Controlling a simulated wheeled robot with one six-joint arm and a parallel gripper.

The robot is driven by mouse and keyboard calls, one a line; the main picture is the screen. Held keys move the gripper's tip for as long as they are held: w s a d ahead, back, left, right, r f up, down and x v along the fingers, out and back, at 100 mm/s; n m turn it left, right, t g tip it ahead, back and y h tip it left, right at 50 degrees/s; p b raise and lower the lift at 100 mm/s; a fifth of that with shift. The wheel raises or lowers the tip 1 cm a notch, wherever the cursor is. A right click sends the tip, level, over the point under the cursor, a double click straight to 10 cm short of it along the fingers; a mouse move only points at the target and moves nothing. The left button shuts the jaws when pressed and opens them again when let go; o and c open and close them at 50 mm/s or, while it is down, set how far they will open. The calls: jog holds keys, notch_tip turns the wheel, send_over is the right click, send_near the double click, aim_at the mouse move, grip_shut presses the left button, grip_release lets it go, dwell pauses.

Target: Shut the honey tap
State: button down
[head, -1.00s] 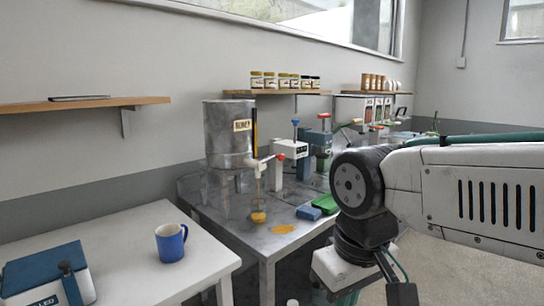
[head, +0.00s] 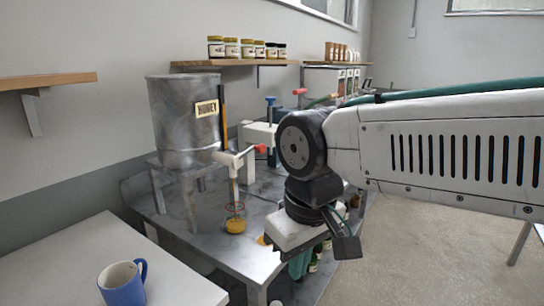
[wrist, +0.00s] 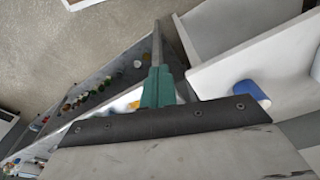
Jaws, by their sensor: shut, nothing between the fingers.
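The honey tank (head: 184,122) is a grey metal drum labelled HONEY on a stand on the grey table. Its tap (head: 232,160) is a pale spout low on the right side, with a red handle (head: 261,148) pointing right. A thin amber strand runs from the spout to a yellow mass (head: 235,226) below, near a thin red ring. My gripper (head: 299,264) is right of the tap and lower, apart from it, pointing down. In the wrist view its teal fingers (wrist: 156,85) are together and empty. The tap is not recognisable in the wrist view.
A blue mug (head: 122,284) stands on the white table (head: 60,262) at front left. A yellow patch lies on the grey table (head: 225,262), partly hidden by my arm. A blue-topped device (head: 270,122) stands behind the tap. Jars (head: 246,48) line a wall shelf. Open floor lies right.

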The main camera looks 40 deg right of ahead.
jog(key=w+m+t+y, duration=0.2)
jog(key=w+m+y, duration=0.9)
jog(key=w, duration=0.4)
jog(key=w+d+m+t+h, duration=0.1)
jog(key=w+d+m+t, duration=0.2)
jog(key=d, duration=0.5)
jog(key=w+d+m+t+h, duration=0.1)
jog(key=w+d+m+t, duration=0.2)
jog(key=d, duration=0.6)
jog(key=w+d+f+m+t+h, duration=0.1)
jog(key=w+d+m+t, duration=0.2)
jog(key=d+m+t, duration=0.4)
jog(key=shift+w+d+t+h, duration=0.15)
jog(key=shift+d+t+h, duration=0.25)
jog(key=shift+d, duration=0.85)
